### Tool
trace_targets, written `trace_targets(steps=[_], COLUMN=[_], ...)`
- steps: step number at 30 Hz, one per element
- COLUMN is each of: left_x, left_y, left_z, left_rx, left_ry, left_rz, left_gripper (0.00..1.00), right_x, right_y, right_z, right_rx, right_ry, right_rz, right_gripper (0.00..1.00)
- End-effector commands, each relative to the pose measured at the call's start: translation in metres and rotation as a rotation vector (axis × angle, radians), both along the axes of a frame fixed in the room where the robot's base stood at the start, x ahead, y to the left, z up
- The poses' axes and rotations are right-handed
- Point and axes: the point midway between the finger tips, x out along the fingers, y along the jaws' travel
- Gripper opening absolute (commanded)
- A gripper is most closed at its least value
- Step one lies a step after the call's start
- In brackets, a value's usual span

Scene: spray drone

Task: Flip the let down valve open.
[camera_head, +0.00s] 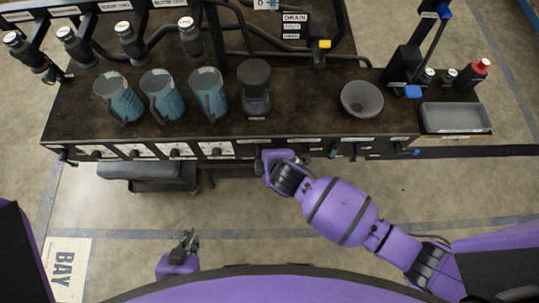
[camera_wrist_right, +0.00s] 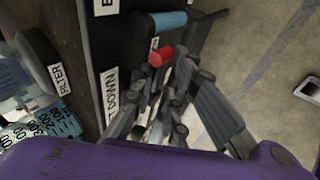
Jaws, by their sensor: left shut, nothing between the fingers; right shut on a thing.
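The let down valve is on the bench's front panel, beside a label reading "DOWN" (camera_wrist_right: 110,95) in the right wrist view. Its red handle end (camera_wrist_right: 160,56) sticks out at the fingertips of my right gripper (camera_wrist_right: 170,75). The gripper is shut on this handle, and its fingers hide much of the valve. In the head view my right gripper (camera_head: 272,165) is at the panel below the filter jar, and the valve is hidden there. My left gripper (camera_head: 186,240) is shut and empty, low in the head view, away from the bench.
The dark bench (camera_head: 310,110) carries several blue jugs (camera_head: 120,100), a dark filter jar (camera_head: 255,85), a grey bowl (camera_head: 362,99) and a grey tray (camera_head: 455,118). A blue handle (camera_wrist_right: 170,20) is close beyond the red one. A dark stool (camera_head: 150,172) stands below the panel's left part.

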Motion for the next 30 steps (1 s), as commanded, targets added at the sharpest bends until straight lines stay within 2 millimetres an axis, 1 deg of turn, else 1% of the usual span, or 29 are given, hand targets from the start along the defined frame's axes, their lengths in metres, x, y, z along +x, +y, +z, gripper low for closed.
trace_targets(steps=[1,15,16,18,30], left_x=[0.0018,0.0039,0.0041,0.0047,0.0052], left_y=[-0.0003,-0.0012,-0.0012,-0.0014,-0.0016], left_z=[0.0035,0.0062,0.0064,0.0067,0.0068], left_rx=[0.0,-0.003,-0.003,-0.003,-0.003], left_ry=[-0.004,-0.01,-0.01,-0.012,-0.012], left_rz=[0.0,-0.001,-0.001,-0.001,-0.001], left_gripper=[0.0,0.0,0.0,0.0,0.0], right_x=[0.0106,0.0104,0.0104,0.01,0.0056], right_y=[0.0012,0.0013,0.0013,0.0013,0.0012], right_z=[0.0112,0.0106,0.0106,0.0103,0.0062], right_rx=[-0.008,-0.021,-0.021,-0.022,-0.023], right_ry=[-0.026,-0.027,-0.027,-0.026,-0.016], right_rz=[0.003,0.003,0.003,0.003,0.002], right_gripper=[0.0,0.0,0.17,0.26,0.27])
